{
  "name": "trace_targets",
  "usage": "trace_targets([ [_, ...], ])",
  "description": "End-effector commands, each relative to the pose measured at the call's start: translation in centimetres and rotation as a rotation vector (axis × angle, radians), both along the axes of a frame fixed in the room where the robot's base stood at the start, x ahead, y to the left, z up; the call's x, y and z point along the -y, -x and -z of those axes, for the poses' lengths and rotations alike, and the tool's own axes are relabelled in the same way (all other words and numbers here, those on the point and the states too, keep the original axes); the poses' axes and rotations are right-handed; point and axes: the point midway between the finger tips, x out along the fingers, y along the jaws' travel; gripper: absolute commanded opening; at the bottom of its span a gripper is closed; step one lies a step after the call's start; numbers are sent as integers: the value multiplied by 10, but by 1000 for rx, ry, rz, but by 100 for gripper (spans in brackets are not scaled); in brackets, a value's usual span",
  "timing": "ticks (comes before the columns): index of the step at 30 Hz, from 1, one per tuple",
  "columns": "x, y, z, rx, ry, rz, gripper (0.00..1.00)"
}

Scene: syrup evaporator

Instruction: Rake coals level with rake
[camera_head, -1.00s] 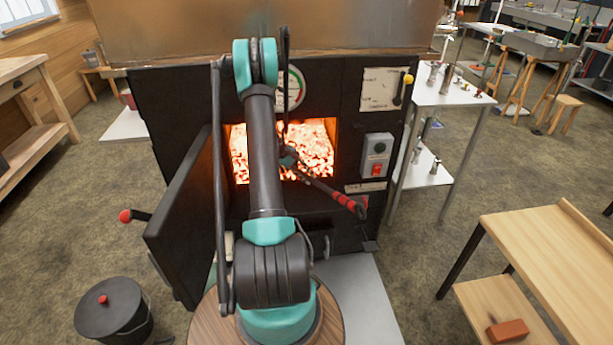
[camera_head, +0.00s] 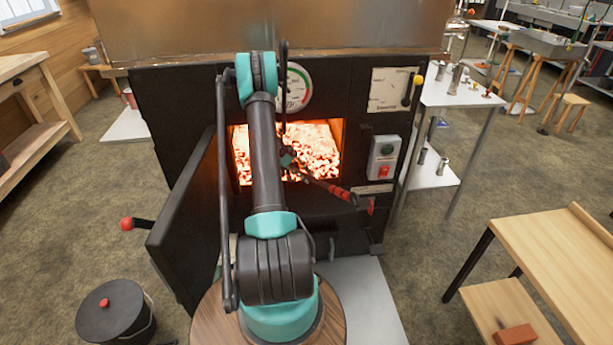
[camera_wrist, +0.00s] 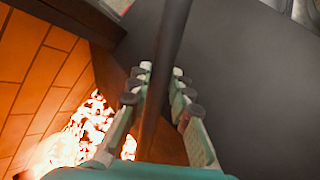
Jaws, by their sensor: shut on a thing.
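Glowing coals (camera_head: 315,150) fill the lit firebox opening in the front of the black evaporator; they also show at the lower left of the wrist view (camera_wrist: 85,135). My gripper (camera_head: 287,158) is at the opening, partly hidden by my arm in the head view. The rake (camera_head: 335,190) has a red and black handle that slants out to the lower right. In the wrist view, its dark shaft (camera_wrist: 170,50) runs between the fingers of my gripper (camera_wrist: 160,88), which are shut on it. I cannot make out the rake's head.
The firebox door (camera_head: 185,225) stands open at the left, with a red-knobbed handle (camera_head: 127,224). A black lidded bucket (camera_head: 115,315) is on the floor at lower left. A switch box (camera_head: 383,158) is right of the opening. A wooden table (camera_head: 560,260) stands at the right.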

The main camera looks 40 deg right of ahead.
Motion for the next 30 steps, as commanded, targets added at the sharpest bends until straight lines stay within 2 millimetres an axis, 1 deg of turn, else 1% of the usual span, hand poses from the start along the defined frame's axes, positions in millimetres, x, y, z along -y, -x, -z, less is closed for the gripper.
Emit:
trace_targets([
  [5,-8,-5,0,-1,0,-2,0],
  [21,-60,-36,0,0,0,-2,0],
  [25,-67,-40,0,0,1,0,0],
  [30,-68,-41,0,0,1,1,0],
])
